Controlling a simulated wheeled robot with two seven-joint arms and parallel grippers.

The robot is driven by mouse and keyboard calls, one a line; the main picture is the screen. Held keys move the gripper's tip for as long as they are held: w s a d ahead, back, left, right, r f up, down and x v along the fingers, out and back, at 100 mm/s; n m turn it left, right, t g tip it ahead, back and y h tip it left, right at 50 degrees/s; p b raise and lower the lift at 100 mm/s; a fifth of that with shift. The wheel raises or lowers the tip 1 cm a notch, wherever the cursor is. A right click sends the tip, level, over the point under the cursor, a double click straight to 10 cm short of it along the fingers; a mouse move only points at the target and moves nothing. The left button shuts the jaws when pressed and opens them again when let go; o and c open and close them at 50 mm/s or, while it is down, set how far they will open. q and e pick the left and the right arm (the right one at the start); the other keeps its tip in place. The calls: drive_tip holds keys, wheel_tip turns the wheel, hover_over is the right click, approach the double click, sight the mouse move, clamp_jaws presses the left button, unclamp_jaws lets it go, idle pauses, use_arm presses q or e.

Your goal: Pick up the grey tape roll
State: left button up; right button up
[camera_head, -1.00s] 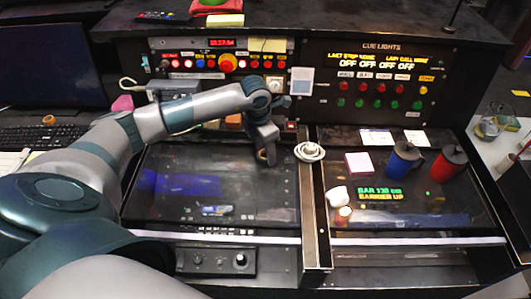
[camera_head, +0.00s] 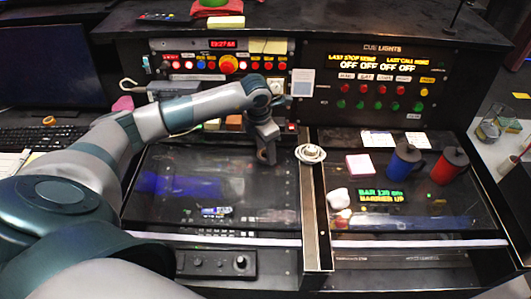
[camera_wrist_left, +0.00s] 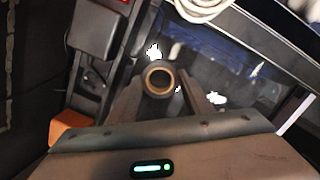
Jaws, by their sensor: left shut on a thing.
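The grey tape roll (camera_wrist_left: 158,80), a dark ring with a brown inner core, sits between the two fingers of my left gripper (camera_wrist_left: 155,92) in the left wrist view. The fingers are shut on it, one on each side. In the head view my left gripper (camera_head: 266,156) points down over the dark desk panel, left of the narrow divider. The roll is mostly hidden by the gripper there. My right gripper is not in view.
A coiled white cable (camera_head: 311,153) lies on the divider just right of the gripper. The button console (camera_head: 226,65) rises behind. The left desk panel (camera_head: 215,190) is mostly clear.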

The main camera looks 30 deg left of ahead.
use_arm(q)
drive_tip(key=shift+r, duration=0.35)
wheel_tip(320, 180, up, 2)
drive_tip(key=shift+r+b, duration=0.25)
drive_tip(key=shift+b, duration=0.85)
drive_tip(key=s+d+r+b, duration=0.3)
drive_tip(key=d+r, duration=0.4)
drive_tip(key=d, duration=0.4)
drive_tip(key=shift+d+b, duration=0.2)
drive_tip(key=shift+b, duration=0.3)
